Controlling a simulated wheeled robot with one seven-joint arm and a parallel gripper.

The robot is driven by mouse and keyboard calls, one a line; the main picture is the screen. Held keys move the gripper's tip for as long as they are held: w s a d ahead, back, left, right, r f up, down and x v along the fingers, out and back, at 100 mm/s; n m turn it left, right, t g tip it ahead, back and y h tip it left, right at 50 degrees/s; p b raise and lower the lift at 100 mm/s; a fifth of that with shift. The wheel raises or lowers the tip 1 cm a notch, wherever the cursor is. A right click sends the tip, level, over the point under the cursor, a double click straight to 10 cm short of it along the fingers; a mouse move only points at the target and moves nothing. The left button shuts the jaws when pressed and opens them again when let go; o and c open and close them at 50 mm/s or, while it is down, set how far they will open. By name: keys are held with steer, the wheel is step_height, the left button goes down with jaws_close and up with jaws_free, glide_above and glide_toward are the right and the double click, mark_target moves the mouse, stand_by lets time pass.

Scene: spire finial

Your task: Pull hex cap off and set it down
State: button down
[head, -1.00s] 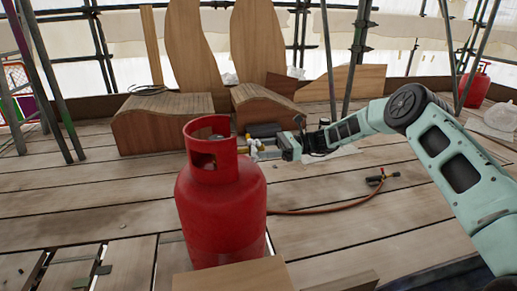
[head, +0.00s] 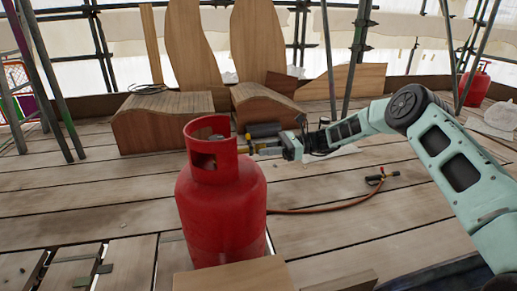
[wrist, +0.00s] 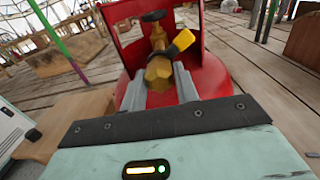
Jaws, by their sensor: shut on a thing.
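The brass hex cap (wrist: 159,73) sits at the near end of the brass valve (wrist: 158,42) in the wrist view, and I see no gap between them. The valve stands inside the collar of the red gas cylinder (head: 220,205). My gripper (wrist: 161,78) has its two grey fingers on either side of the cap and is shut on it. In the head view my gripper (head: 250,148) reaches in from the right to the cylinder's collar.
Curved wooden pieces (head: 165,125) stand behind the cylinder. A torch with a hose (head: 376,180) lies on the planks at right. A board (head: 235,276) is in front of the cylinder. Scaffold poles (head: 359,50) rise behind. Planks right of the cylinder are mostly clear.

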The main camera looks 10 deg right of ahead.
steer(key=shift+d+p, duration=0.3)
steer(key=shift+d, duration=2.45)
